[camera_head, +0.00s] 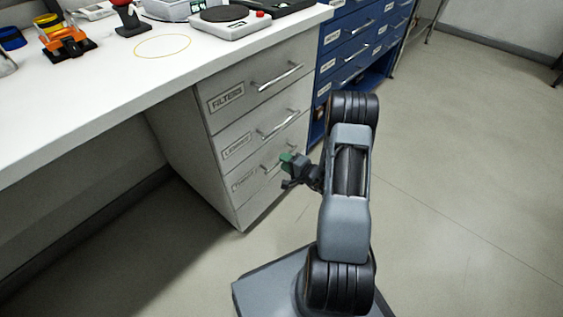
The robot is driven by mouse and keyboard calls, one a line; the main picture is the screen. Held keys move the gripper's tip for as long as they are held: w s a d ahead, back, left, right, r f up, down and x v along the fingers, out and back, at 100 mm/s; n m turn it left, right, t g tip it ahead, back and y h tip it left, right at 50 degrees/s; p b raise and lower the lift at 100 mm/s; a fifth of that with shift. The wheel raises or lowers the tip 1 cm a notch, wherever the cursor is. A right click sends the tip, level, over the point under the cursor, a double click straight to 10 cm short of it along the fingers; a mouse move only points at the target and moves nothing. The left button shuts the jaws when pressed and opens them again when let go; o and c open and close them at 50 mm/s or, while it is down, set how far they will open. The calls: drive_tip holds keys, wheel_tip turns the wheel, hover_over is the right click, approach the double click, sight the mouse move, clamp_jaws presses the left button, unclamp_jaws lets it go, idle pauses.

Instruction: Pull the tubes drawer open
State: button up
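The white drawer unit under the bench has three drawers, all flush with its front. The bottom drawer (250,191) carries a small label (244,180) that I take to be the tubes one, though its print is hard to read. Its bar handle (266,167) shows only at its left end; my gripper covers the rest. My gripper (287,169), with a green part on it, is in front of that handle. Whether its fingers are around the handle or apart from it, and whether they are open or shut, I cannot tell.
Above are the middle drawer (262,134) and the top drawer marked FILTERS (255,90), each with a bar handle. A blue drawer cabinet (352,45) stands to the right. The white bench top (100,75) holds instruments at the back. Grey floor (460,170) is clear to the right.

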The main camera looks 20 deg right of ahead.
drive_tip(key=shift+x, duration=1.15)
drive_tip(key=shift+c, duration=0.5)
clamp_jaws()
